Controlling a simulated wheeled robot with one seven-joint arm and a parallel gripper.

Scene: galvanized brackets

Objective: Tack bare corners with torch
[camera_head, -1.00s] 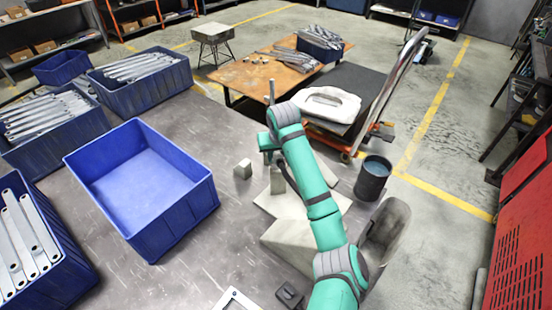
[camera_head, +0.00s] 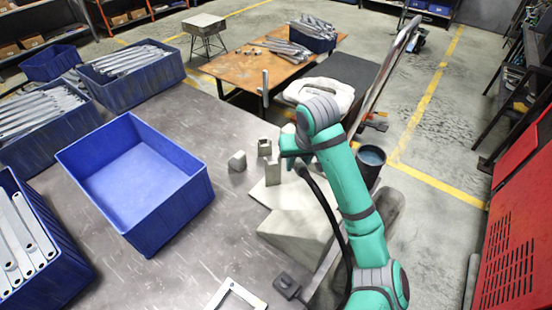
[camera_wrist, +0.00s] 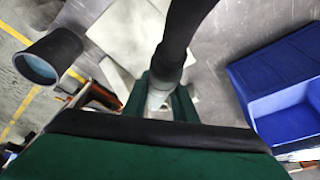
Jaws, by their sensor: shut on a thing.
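In the wrist view my gripper (camera_wrist: 160,102) is shut on the torch (camera_wrist: 164,78), a pale piece between the green fingers with a thick black hose rising from it. In the head view my gripper (camera_head: 287,147) is above the small grey blocks, and the black hose (camera_head: 330,208) hangs down from it. The torch's tip is hidden. A pale square frame (camera_head: 226,297) lies at the bottom edge of the metal table (camera_head: 180,260), partly cut off.
Small grey blocks (camera_head: 237,161) and a pale plate (camera_head: 262,196) are below my gripper. A small dark box (camera_head: 286,285) sits beside the frame. An empty blue bin (camera_head: 205,196) stands at left, and a dark bucket (camera_head: 357,168) at right. Bare table separates bin and frame.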

